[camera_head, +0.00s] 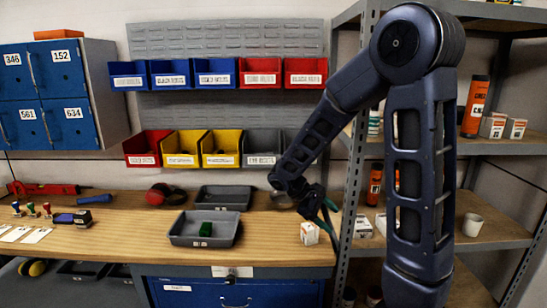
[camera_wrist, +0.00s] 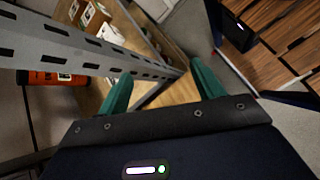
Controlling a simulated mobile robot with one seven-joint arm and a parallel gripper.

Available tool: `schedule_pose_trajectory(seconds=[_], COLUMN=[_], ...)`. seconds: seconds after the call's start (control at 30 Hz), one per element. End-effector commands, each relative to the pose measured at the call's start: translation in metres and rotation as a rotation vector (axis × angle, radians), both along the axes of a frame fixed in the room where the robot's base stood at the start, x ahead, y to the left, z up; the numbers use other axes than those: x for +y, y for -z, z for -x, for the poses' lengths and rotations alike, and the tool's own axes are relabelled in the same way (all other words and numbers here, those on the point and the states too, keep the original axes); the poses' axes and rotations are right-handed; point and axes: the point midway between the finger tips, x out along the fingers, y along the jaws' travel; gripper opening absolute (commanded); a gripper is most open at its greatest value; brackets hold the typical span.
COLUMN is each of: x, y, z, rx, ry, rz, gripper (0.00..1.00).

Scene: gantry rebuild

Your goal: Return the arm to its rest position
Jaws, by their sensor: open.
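My arm (camera_head: 425,130) rises at the right of the head view, bends at the top and reaches down to the left. My gripper (camera_head: 322,215) hangs over the right end of the wooden workbench, close to the shelf's upright post. In the wrist view my gripper (camera_wrist: 160,85) shows two green fingers set wide apart. It is open with nothing between the fingers. A small white and orange box (camera_head: 309,233) stands on the bench just below and left of the gripper, apart from it.
A grey metal shelf (camera_head: 352,190) stands right of the bench, its perforated post (camera_wrist: 90,50) near my fingers. Grey trays (camera_head: 188,239) sit on the workbench (camera_head: 110,232), one holding a green block (camera_head: 206,229). Coloured bins (camera_head: 262,73) hang behind. Blue lockers (camera_head: 55,75) are at left.

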Motion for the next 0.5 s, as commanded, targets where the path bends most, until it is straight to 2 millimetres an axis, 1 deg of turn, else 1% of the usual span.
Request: schedule_pose_trajectory(seconds=[0.03,0.1,0.37,0.5], x=[-0.007,-0.014,-0.037,-0.05], y=[-0.006,-0.012,-0.034,-0.049], z=[0.003,0.008,0.026,0.037], rx=[-0.028,-0.059,-0.172,-0.237], ry=[0.035,0.079,0.233,0.318], rz=[-0.037,-0.08,-0.238,-0.331], gripper=[0.67,0.67,0.67,0.67])
